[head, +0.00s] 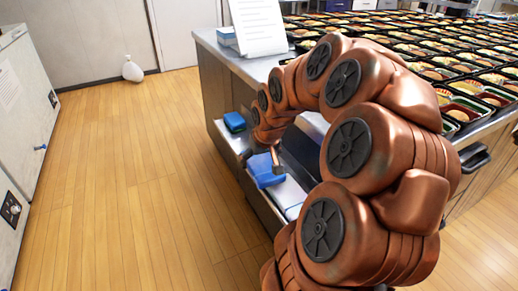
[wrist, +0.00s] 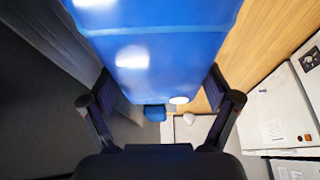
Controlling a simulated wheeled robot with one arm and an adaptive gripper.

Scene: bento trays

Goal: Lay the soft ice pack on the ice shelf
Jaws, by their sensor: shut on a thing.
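My gripper (head: 273,158) is shut on a blue pack (head: 265,172), which I take to be the soft ice pack. In the head view it hangs over or at the low shelf (head: 258,200) on the counter's side; I cannot tell whether it touches it. In the wrist view the glossy blue pack (wrist: 165,45) fills the space between the fingers of my gripper (wrist: 160,78). A small white disc shows at its lower edge. A second blue item (head: 234,122) sits farther along the shelf, and shows small in the wrist view (wrist: 155,112).
A pale flat item (head: 287,196) lies on the shelf beside the held pack. The counter (head: 212,88) above carries many bento trays (head: 470,105) and a white sheet (head: 258,27). Wooden floor (head: 130,170) is open at left, with a white bag (head: 132,70) by the wall.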

